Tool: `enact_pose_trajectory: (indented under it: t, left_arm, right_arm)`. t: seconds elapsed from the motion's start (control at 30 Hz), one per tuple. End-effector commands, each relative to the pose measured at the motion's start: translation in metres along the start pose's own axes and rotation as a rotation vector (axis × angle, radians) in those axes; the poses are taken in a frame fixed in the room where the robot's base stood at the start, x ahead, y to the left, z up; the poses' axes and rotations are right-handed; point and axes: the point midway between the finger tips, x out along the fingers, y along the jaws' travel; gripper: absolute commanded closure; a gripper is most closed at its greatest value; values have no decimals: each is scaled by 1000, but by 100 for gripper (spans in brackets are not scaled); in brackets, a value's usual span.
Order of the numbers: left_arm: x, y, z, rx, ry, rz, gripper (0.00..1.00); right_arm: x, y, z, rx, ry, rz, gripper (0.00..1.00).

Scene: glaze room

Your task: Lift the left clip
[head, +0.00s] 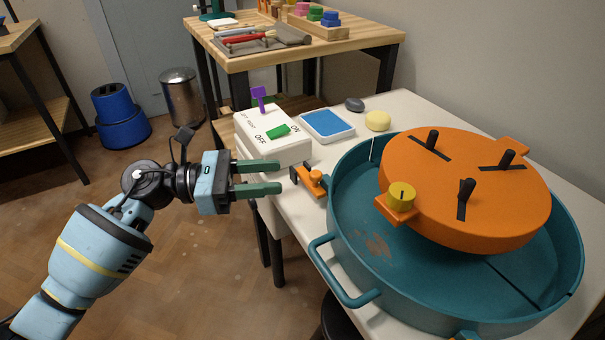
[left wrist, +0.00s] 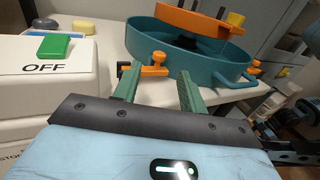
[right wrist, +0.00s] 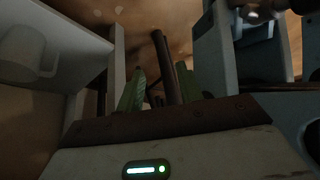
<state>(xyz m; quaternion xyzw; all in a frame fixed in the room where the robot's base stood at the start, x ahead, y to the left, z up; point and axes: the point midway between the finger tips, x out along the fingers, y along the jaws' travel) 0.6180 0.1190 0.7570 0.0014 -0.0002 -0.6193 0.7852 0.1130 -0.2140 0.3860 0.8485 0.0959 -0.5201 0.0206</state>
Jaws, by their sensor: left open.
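The left clip (head: 312,181), orange with a black end, sits at the left rim of the teal basin (head: 345,232). It also shows in the left wrist view (left wrist: 154,65), beyond the fingertips. My left gripper (head: 281,180) is open and empty. Its green fingers point right toward the clip, and a small gap seems to separate them from it. My right gripper (right wrist: 160,92) shows only in its own wrist view, with its fingers apart. A dark pole shows between them; I cannot tell its distance.
A white switch box (head: 270,138) marked ON and OFF stands close behind my left gripper. An orange disc (head: 462,185) with black handles and a yellow knob (head: 401,196) sits over the basin. A blue sponge tray (head: 327,124) lies behind. The basin's handle (head: 343,285) juts forward.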

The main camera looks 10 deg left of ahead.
Motion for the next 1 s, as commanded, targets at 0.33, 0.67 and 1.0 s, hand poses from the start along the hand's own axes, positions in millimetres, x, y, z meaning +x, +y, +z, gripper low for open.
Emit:
enact_pose_trajectory:
  t: [0.33,0.67,1.0]
  left_arm:
    - [51,0,0,-1,-3,-1,58]
    - [64,0,0,-3,-1,1,58]
    - [64,0,0,-3,-2,1,84]
  right_arm:
    - [1,-1,13,2,-26,-2,64]
    - [2,-1,13,2,-24,-2,64]
    - [4,0,3,0,-3,0,64]
